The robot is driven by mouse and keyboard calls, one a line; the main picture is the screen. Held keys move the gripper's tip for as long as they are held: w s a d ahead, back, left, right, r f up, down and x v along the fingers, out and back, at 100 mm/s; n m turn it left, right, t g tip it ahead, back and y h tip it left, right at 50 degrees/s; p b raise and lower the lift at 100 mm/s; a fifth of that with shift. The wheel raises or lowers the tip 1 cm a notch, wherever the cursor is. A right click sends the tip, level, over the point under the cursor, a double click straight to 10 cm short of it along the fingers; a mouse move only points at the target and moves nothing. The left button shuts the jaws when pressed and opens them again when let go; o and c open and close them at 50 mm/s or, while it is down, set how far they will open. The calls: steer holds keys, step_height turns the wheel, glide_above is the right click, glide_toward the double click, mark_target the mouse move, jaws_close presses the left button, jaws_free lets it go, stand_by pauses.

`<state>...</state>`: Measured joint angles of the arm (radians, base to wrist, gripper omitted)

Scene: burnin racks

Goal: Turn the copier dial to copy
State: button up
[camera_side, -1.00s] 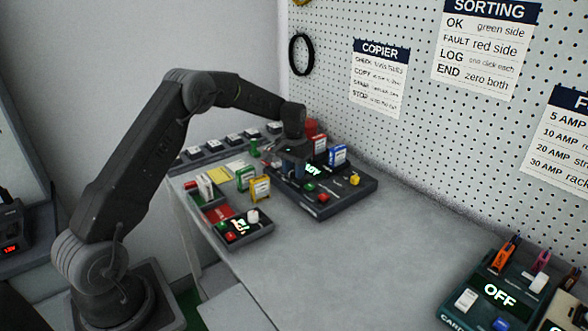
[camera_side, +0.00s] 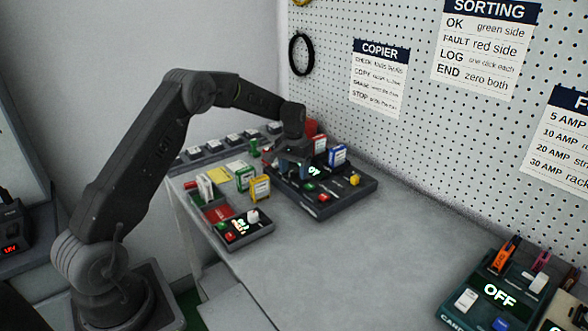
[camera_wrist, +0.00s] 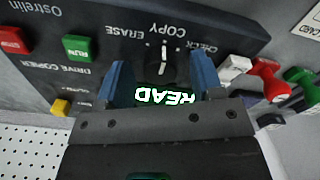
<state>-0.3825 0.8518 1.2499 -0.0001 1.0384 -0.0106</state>
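The copier (camera_side: 335,205) is a dark box at the back of the bench, below the COPIER sheet. In the wrist view its dial (camera_wrist: 163,60) is a black knob with a white pointer line, among the labels ERASE, COPY and CHECK. The line points at COPY. My gripper (camera_wrist: 163,75) has two blue fingers, one on each side of the dial, with visible gaps between them and the knob. It is open and holds nothing. The lit display (camera_wrist: 166,97) between the fingers shows letters like READ, partly hidden. In the side view my gripper (camera_side: 293,165) hides the dial.
A green RUN button (camera_wrist: 78,48) and a red button (camera_wrist: 14,40) lie left of the dial. White, red and green drives (camera_wrist: 268,80) stand to the right. The middle of the bench is clear.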

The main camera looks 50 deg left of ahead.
mark_target(294, 171)
step_height(294, 171, up, 14)
stand_by(0.6)
steer(key=shift+f, duration=0.1)
steer(key=s+d+r+m+t, duration=0.2)
steer(key=s+d+r+t, duration=0.1)
steer(key=s+d+r, duration=0.95)
steer(key=s+d+f+m+t, duration=0.1)
steer(key=s+d+f, duration=0.2)
steer(key=s, duration=0.7)
steer(key=s+d+f+m+t, duration=0.1)
steer(key=s+d+f, duration=0.3)
steer(key=s, duration=0.6)
steer(key=shift+d+m+t, duration=0.3)
steer(key=shift+d, duration=0.4)
